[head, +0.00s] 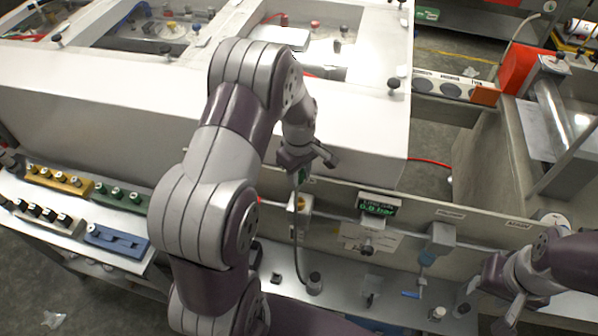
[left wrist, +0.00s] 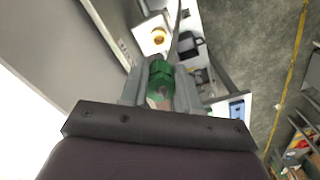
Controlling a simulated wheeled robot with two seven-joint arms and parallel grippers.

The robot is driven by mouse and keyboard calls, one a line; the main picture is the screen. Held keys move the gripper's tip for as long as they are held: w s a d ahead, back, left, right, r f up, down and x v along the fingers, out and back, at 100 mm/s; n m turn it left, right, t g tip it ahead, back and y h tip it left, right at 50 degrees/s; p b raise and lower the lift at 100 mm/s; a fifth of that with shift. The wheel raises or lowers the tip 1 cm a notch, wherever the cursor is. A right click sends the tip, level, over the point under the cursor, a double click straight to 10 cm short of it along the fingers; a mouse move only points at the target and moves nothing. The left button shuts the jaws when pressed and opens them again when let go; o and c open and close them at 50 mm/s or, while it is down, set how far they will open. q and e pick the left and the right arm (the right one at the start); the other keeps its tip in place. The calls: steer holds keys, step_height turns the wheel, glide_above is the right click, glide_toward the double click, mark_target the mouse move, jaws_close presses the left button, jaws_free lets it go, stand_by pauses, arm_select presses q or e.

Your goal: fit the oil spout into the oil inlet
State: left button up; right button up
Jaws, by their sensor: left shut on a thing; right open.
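My left gripper (head: 307,160) is shut on the oil spout, a green ribbed fitting (left wrist: 161,78) that sits between its two fingers. In the head view only a small green part of the spout (head: 303,174) shows under the fingers. A dark hose hangs from it to a grey round base (head: 314,284) on the bench. A white block with a brass-yellow ring (head: 300,203), which looks like the oil inlet, is just below the spout on the panel. The ring (left wrist: 159,36) also shows beyond the spout, apart from it. My right gripper (head: 494,300) is open and empty at the lower right.
A panel with a green-lit display (head: 378,206) runs behind the bench. A grey valve block (head: 441,238) with a blue handle stands to its right. Coloured knob blocks, including a blue one (head: 117,242), lie at the left. A large white cabinet (head: 120,95) fills the back.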

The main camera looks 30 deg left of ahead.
mark_target(300, 187)
arm_select(q)
step_height(300, 187, down, 4)
steer(key=b, duration=0.2)
steer(key=shift+w+d+f+b, duration=0.15)
steer(key=shift+f+b, duration=0.05)
steer(key=shift+b, duration=0.15)
steer(key=shift+f+b, duration=0.4)
steer(key=shift+f, duration=0.25)
steer(key=shift+p, duration=0.35)
stand_by(0.5)
steer(key=shift+f+b, duration=1)
steer(key=shift+f, duration=0.45)
steer(key=o, duration=1.1)
